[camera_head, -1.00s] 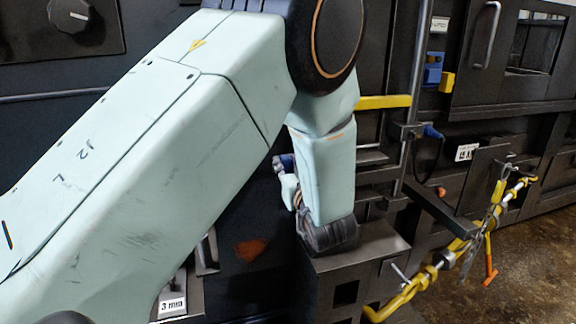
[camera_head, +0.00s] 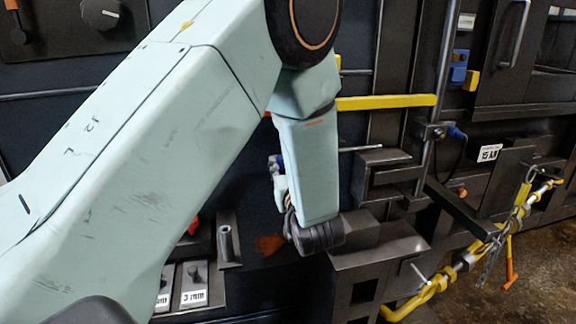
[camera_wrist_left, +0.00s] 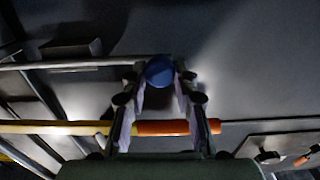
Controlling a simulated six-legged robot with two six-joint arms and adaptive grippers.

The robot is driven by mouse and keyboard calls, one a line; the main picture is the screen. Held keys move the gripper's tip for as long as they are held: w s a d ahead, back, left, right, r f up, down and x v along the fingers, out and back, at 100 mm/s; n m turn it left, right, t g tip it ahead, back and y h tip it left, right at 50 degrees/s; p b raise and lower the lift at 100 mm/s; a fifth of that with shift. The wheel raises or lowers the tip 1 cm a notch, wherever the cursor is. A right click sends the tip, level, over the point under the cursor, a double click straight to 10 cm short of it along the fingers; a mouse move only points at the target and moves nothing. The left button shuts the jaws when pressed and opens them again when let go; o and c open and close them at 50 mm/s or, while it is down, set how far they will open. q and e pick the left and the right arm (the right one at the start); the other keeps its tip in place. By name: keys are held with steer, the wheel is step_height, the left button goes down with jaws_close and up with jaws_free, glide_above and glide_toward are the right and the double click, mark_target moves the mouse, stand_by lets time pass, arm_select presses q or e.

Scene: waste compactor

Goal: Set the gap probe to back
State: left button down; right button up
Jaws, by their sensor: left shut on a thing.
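My left gripper (camera_head: 279,186) is in front of the dark wall, below my forearm in the head view; my wrist partly hides it. In the left wrist view, its two fingers (camera_wrist_left: 161,83) close on a round blue knob (camera_wrist_left: 160,70). The blue knob also shows as a small patch in the head view (camera_head: 275,162). A rod with a yellow length and an orange end (camera_wrist_left: 165,128) lies across the left wrist view behind the fingers. I cannot tell for certain which part is the gap probe. My right gripper is not in view.
Blocks, one labelled 3 mm (camera_head: 194,284), stand at the lower left beside an upright metal post (camera_head: 225,243). A yellow bar (camera_head: 388,102) and a dark box (camera_head: 388,172) are right of my wrist.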

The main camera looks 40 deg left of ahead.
arm_select(q)
steer(key=shift+s+a, duration=0.15)
steer(key=c, duration=1.1)
jaws_free()
steer(key=shift+s+a, duration=0.1)
steer(key=shift+o, duration=0.3)
steer(key=shift+w+d, duration=0.2)
